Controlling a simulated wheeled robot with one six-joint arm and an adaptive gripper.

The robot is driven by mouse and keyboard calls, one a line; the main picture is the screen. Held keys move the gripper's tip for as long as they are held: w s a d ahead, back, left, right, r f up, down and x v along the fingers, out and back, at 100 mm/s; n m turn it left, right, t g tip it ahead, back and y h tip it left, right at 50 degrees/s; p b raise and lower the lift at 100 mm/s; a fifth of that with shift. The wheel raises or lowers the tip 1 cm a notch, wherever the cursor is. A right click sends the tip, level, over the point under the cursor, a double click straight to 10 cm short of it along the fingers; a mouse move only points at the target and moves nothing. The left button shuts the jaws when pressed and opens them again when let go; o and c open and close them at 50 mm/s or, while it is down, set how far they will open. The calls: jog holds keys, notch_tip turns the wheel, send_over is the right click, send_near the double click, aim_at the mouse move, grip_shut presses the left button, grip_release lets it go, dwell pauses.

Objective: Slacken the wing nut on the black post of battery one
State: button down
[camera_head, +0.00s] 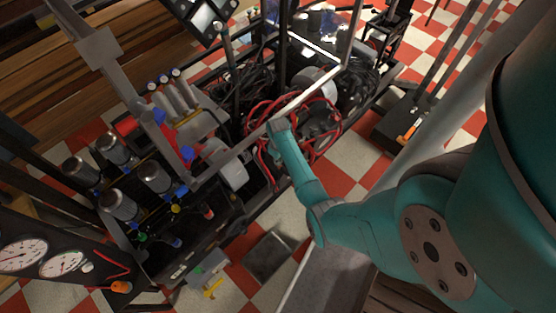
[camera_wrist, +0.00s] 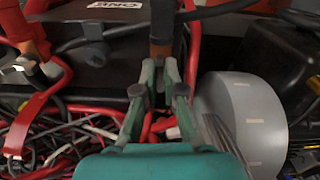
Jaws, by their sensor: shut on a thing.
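In the wrist view a dark battery box (camera_wrist: 110,68) carries a white label (camera_wrist: 115,5) reading "ONE" upside down.
Red cables (camera_wrist: 30,120) and thin wires run left of and below the battery. A grey round housing (camera_wrist: 240,120) is close on the right of my gripper. In the head view a pale frame bar (camera_head: 300,98) crosses near it, and cylinders (camera_head: 118,205) stand left.

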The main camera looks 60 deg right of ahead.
jog(key=shift+f+n, duration=0.1)
jog(key=shift+n, duration=0.7)
jog(key=shift+s, duration=0.1)
jog(key=c, duration=1.3)
grip_release()
notch_tip(320, 180, up, 12)
